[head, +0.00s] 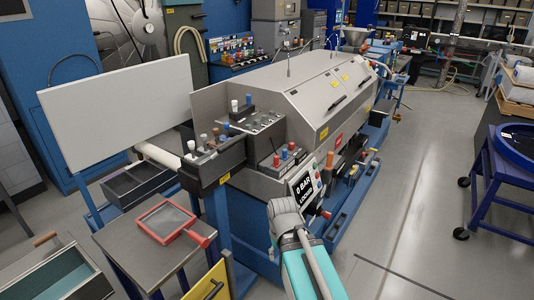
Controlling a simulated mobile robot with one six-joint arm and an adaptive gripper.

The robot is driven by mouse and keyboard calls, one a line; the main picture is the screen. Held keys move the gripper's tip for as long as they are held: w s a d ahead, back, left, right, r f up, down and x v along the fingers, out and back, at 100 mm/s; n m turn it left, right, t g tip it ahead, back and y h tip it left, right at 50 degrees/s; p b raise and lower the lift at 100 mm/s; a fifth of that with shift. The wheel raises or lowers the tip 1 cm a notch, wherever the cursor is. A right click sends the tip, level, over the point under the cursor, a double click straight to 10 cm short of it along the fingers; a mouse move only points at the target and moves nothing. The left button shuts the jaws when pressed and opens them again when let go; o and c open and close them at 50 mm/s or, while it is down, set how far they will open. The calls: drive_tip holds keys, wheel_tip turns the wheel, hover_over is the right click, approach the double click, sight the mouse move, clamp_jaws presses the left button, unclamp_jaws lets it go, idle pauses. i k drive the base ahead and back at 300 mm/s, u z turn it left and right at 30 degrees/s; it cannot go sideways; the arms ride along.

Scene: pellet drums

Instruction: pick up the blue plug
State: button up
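Several small coloured plugs stand on the near end of the grey machine. A blue plug (226,129) stands on the dark block (213,170) at the machine's left end, close to brown and white ones. Another small blue piece (284,154) stands between red ones on a dark panel further right. I cannot tell which of these is the task's blue plug. My arm, teal and grey, reaches up from the bottom edge, right of and below the plugs. Its gripper fingers do not show.
A sign (303,186) reading "0 BAR" and "LOCKED" stands just beyond my arm. A red-framed screen (166,221) lies on a grey table at the lower left. A blue cart (498,190) stands at the right.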

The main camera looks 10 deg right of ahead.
sight(285, 158)
drive_tip(key=u, duration=0.05)
drive_tip(key=i, duration=0.95)
drive_tip(key=z, duration=0.45)
